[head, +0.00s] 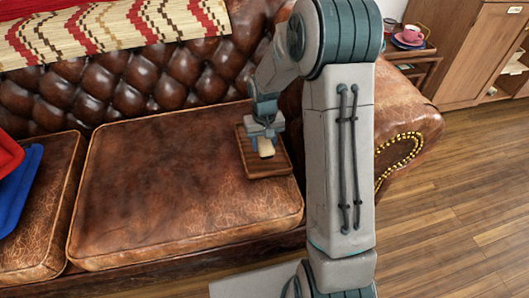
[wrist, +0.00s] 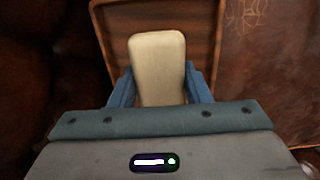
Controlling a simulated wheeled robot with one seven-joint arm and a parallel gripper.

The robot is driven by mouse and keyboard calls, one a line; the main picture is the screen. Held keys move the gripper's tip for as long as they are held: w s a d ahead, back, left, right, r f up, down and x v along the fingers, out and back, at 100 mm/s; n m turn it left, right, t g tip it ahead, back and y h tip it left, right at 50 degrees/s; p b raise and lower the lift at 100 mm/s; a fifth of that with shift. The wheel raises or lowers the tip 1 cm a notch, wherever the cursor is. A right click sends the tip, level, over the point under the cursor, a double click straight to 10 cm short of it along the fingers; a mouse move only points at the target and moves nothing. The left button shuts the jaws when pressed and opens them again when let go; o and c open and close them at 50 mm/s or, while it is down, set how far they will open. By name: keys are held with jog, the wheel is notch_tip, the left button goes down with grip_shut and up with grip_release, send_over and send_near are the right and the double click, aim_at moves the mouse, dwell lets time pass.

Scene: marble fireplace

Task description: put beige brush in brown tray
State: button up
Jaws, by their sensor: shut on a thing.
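The beige brush (wrist: 158,65) is held between the two blue fingers of my gripper (wrist: 159,88) in the wrist view. It also shows as a small pale block in the head view (head: 266,149), under my gripper (head: 265,138). The brown tray (head: 268,170) lies on the right part of the leather sofa seat. In the wrist view the tray (wrist: 207,35) is behind and below the brush. My gripper is shut on the brush, over the tray. I cannot tell whether the brush touches the tray floor. My arm and gripper hide part of the tray.
The leather sofa cushion (head: 170,190) is bare left of the tray. Red and blue items (head: 22,180) lie at the far left. The tufted backrest (head: 130,85) stands behind, with a patterned blanket (head: 110,28) on it. A side table (head: 415,60) with a pink cup stands at the back right.

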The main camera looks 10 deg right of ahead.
notch_tip(320, 180, down, 4)
jog(key=shift+r+b, duration=0.1)
jog(key=shift+b, duration=0.5)
jog(key=o, duration=1)
